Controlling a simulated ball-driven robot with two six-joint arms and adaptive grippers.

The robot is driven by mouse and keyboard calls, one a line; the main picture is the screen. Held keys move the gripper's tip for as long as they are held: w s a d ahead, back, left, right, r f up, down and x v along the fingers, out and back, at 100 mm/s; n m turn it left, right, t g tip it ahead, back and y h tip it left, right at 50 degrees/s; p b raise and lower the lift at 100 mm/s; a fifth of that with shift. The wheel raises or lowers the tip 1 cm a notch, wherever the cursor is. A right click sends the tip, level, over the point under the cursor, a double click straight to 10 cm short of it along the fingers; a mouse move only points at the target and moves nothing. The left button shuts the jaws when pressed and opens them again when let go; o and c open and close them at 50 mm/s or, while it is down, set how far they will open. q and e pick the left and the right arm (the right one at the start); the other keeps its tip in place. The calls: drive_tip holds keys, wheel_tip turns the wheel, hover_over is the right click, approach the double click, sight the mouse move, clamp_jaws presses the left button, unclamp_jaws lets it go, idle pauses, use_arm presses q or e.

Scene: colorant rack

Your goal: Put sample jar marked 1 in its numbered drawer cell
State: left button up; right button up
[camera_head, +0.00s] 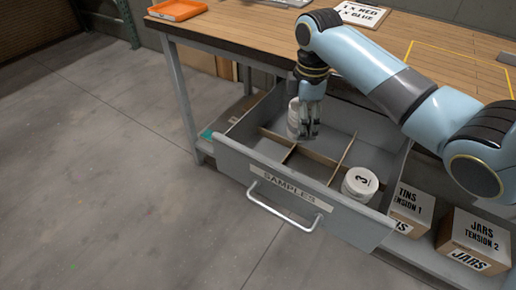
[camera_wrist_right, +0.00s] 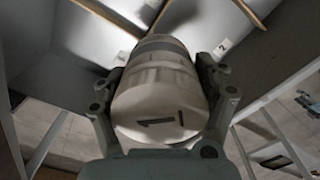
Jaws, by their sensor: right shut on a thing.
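The sample jar marked 1 (camera_wrist_right: 158,100) is white and cylindrical, and its marked lid faces the right wrist camera. My right gripper (camera_head: 309,130) is shut on it, with a finger on each side in the wrist view. In the head view the jar (camera_head: 293,116) is partly hidden behind the gripper, over the back left part of the open drawer. The drawer (camera_head: 235,160), labelled SAMPLES, has thin brown dividers forming cells. A label marked 2 (camera_wrist_right: 222,48) shows inside it in the wrist view. I cannot tell whether the jar touches the drawer floor. My left gripper is not in view.
A jar marked 3 (camera_head: 360,182) stands in the drawer's front right cell. The workbench (camera_head: 240,37) is above and behind the drawer, with an orange tray (camera_head: 178,10). Boxes labelled TINS (camera_head: 408,207) and JARS (camera_head: 472,240) sit right of the drawer. Floor at left is clear.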

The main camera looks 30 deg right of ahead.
drive_tip(key=w+a+f, duration=0.1)
drive_tip(key=w+a+f+b, duration=0.1)
drive_tip(key=a, duration=0.1)
drive_tip(key=w+a+f, duration=0.2)
drive_tip(key=shift+a, duration=0.15)
drive_tip(key=shift+w+a+f+b, duration=0.6)
drive_tip(key=shift+w+a+f, duration=0.2)
drive_tip(key=shift+w+a, duration=0.15)
drive_tip(key=shift+s+f, duration=0.1)
drive_tip(key=shift+f, duration=0.15)
wheel_tip(320, 180, down, 3)
drive_tip(key=shift+r+b, duration=0.15)
drive_tip(key=shift+b, duration=0.4)
drive_tip(key=shift+f, duration=0.4)
drive_tip(key=shift+r, duration=0.1)
drive_tip(key=o, duration=1.4)
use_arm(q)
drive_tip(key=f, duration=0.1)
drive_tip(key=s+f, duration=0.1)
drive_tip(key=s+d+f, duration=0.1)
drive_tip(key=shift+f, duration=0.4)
